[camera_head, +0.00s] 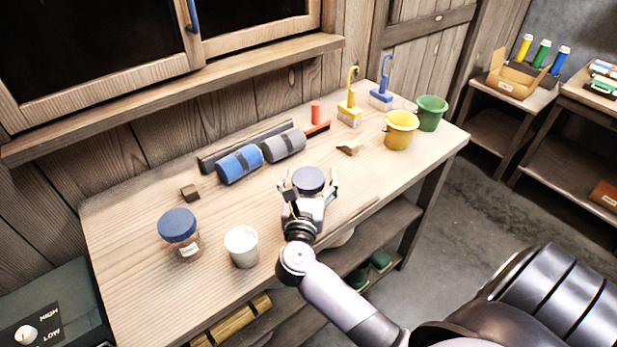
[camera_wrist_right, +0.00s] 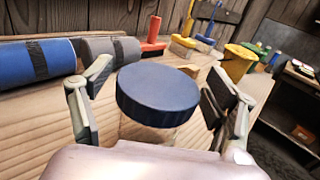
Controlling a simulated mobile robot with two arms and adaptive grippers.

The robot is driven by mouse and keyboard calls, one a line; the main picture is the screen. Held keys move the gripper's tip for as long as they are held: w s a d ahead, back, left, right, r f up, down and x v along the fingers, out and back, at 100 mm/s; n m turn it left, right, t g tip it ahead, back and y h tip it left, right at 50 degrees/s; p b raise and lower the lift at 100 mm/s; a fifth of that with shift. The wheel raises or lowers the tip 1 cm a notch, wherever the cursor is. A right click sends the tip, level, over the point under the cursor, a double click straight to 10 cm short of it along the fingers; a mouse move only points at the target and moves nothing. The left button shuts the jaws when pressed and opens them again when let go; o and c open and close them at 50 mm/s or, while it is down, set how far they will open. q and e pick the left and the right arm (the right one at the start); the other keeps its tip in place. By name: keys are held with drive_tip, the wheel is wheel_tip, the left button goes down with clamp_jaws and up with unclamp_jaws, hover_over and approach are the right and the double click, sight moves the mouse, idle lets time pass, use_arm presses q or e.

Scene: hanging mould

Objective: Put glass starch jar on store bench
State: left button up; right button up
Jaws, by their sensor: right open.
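A jar with a dark blue lid (camera_head: 308,179) stands on the wooden bench (camera_head: 130,270), near its middle. My right gripper (camera_head: 309,187) is open, with one finger on each side of this jar. In the right wrist view the jar's blue lid (camera_wrist_right: 157,92) sits between the two spread fingers, with gaps showing at both sides. Its body is mostly hidden below the lid and behind my gripper. A second blue-lidded jar (camera_head: 180,232) with a pale label and brownish body stands at the bench's left. I cannot read which jar holds starch. My left gripper is not in view.
A white cup (camera_head: 242,246) stands left of my right gripper. Behind are blue (camera_head: 240,164) and grey (camera_head: 284,146) rolls, brushes (camera_head: 349,108), and yellow (camera_head: 399,130) and green (camera_head: 431,113) buckets. Other benches with a cardboard box (camera_head: 515,75) stand at far right.

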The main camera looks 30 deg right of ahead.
drive_tip(key=shift+r, duration=0.1)
drive_tip(key=shift+a, duration=0.1)
drive_tip(key=b+v, duration=0.4)
drive_tip(key=v, duration=0.8)
